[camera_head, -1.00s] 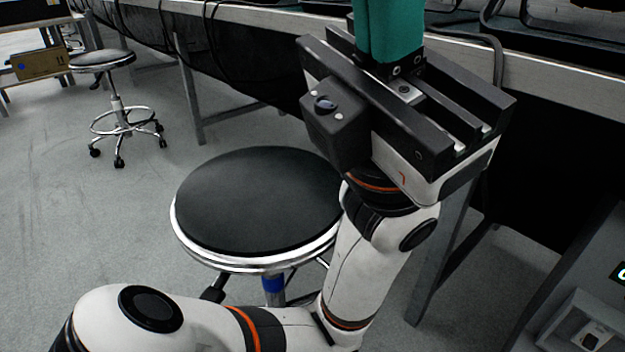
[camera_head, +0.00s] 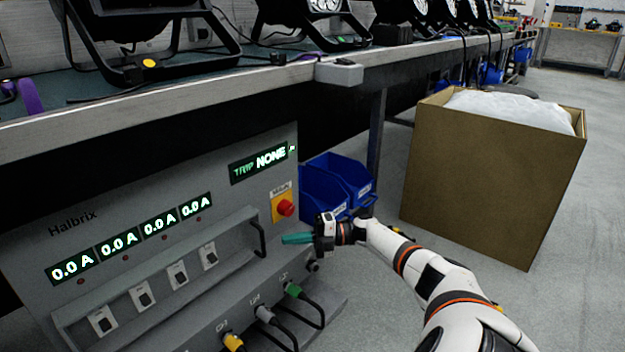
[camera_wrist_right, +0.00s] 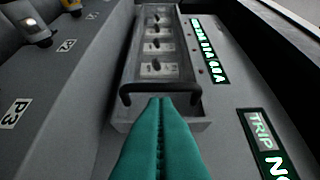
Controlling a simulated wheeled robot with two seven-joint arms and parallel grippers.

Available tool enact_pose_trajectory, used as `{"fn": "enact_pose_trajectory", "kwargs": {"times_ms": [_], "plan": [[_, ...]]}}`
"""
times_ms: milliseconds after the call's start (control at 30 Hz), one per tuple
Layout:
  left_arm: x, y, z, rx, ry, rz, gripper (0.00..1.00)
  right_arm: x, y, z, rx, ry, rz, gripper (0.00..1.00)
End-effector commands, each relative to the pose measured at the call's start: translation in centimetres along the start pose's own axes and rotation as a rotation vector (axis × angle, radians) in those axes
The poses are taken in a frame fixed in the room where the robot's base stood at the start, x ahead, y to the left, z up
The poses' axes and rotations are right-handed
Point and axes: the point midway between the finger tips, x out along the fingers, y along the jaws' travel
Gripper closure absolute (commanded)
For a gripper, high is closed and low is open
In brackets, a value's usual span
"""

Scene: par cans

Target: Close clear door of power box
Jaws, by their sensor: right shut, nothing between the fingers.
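The grey power box (camera_head: 130,225) stands under the bench at the left in the head view. A long recess with several switches (camera_head: 177,275) runs along its sloped front. A black bar handle (camera_head: 258,238) is at the recess's right end; it also shows in the right wrist view (camera_wrist_right: 160,88). The clear door's panel is hard to make out, and I cannot tell its angle. My right gripper (camera_head: 290,239) is shut and empty, its teal fingers pointing at the handle. In the wrist view the fingertips (camera_wrist_right: 160,101) appear just short of or at the handle; contact is unclear.
A red knob (camera_head: 285,208) sits above the gripper. Plugged cables (camera_head: 265,315) stick out below the recess. Blue bins (camera_head: 335,180) and a large cardboard box (camera_head: 490,180) stand to the right. The bench edge (camera_head: 200,100) overhangs the power box. Open floor lies at the right.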

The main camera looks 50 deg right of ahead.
Motion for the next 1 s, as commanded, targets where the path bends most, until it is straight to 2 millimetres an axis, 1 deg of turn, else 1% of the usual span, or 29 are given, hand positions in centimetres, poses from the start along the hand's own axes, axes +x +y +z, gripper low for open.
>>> {"fn": "enact_pose_trajectory", "kwargs": {"times_ms": [33,200,367,500,700,1000], "plan": [[-0.2,0.0,0.0,0.000,0.002,0.000,1.00,-0.5,0.0,-0.5,-0.002,0.004,0.000,1.00],[-0.8,-0.1,0.1,0.001,0.003,0.000,1.00,-2.3,0.0,-1.8,-0.002,0.005,-0.002,1.00],[-2.2,-0.4,0.6,0.001,0.004,-0.002,1.00,-4.0,0.2,-3.1,-0.003,0.005,-0.002,1.00],[-3.8,-0.8,1.1,0.002,0.007,-0.005,1.00,-5.0,0.4,-3.9,-0.005,0.003,-0.001,1.00],[-4.8,-1.0,1.3,0.003,0.010,-0.008,1.00,-5.9,0.1,-4.5,-0.003,0.001,-0.001,1.00],[-4.8,-1.0,1.4,0.003,0.010,-0.006,1.00,-6.1,-0.1,-4.5,-0.001,0.000,0.001,1.00]]}}
